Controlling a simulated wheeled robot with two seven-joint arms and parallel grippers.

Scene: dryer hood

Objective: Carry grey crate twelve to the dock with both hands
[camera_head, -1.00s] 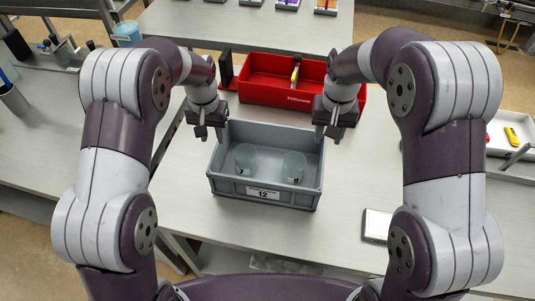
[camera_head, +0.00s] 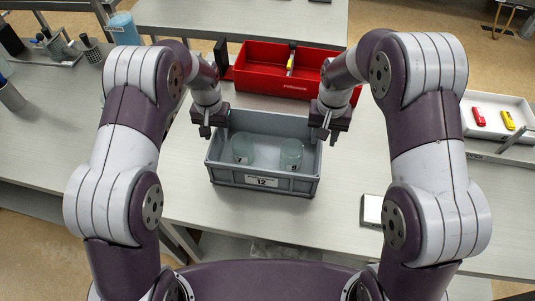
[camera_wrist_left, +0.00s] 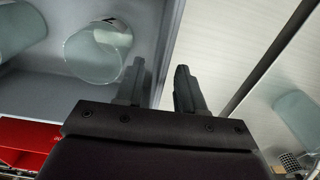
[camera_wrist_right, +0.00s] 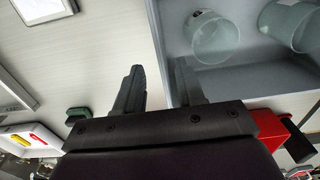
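Grey crate twelve (camera_head: 300,184), with a "12" label on its front, stands level on the pale table. Two translucent beakers, a left one (camera_head: 242,148) and a right one (camera_head: 291,154), stand inside it. My left gripper (camera_head: 206,130) is at the crate's left end. In the left wrist view its fingers (camera_wrist_left: 160,88) are apart, one on each side of the crate wall (camera_wrist_left: 171,35). My right gripper (camera_head: 325,133) is at the right end. In the right wrist view its fingers (camera_wrist_right: 157,88) are also apart, astride the wall (camera_wrist_right: 160,35). Contact with the walls cannot be told.
A red bin (camera_head: 265,78) stands close behind the crate. A small flat white-topped device (camera_head: 372,210) lies to the right. A white tray (camera_head: 480,133) with red and yellow items is at far right. Another table (camera_head: 230,18) stands beyond; front table space is clear.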

